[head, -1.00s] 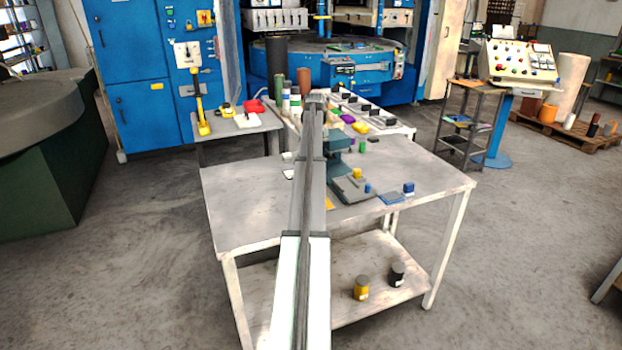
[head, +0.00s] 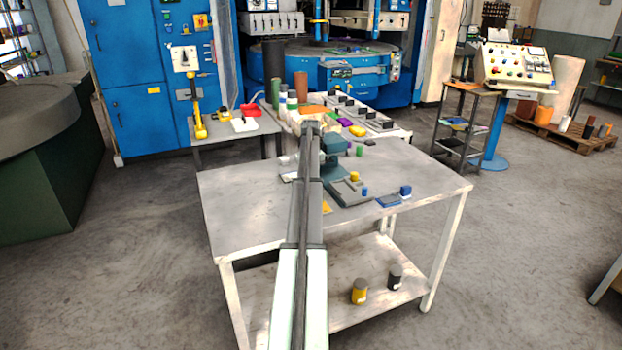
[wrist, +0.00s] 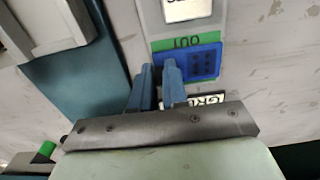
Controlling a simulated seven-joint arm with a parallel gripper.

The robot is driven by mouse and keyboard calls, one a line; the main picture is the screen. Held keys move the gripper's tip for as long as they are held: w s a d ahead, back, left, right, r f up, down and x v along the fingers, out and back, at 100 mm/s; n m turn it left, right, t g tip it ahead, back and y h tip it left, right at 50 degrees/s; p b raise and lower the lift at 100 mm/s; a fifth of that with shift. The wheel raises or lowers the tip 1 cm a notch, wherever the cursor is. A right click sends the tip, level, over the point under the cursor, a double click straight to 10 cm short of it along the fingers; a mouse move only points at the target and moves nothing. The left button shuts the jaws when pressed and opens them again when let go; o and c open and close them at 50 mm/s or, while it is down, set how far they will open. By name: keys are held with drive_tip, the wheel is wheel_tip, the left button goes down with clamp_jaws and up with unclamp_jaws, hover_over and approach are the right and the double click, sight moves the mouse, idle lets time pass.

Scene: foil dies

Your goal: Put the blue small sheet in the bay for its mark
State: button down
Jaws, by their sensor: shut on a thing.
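The blue small sheet (wrist: 203,62) shows in the wrist view as a blue rectangle with rows of darker dots. My gripper (wrist: 158,70) is shut on its left edge; the right finger overlaps the sheet. The sheet is over or beside a grey panel with a green strip (wrist: 183,41) and upside-down dark letters. Whether it touches the panel is unclear. A white label (wrist: 207,99) with dark letters is partly hidden behind the gripper. In the head view my arm hides the fingers and the held sheet.
A teal hand press (head: 336,168) stands on the grey table (head: 245,210), right of my arm. Yellow and blue pieces and a blue pad (head: 388,201) lie near it. Behind are bottles and a pale tray with dark blocks (head: 372,118). The table's left part is clear.

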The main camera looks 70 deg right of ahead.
drive_tip(key=shift+f, duration=0.1)
drive_tip(key=c, duration=1.1)
unclamp_jaws()
drive_tip(key=shift+c, duration=0.2)
wheel_tip(320, 180, up, 12)
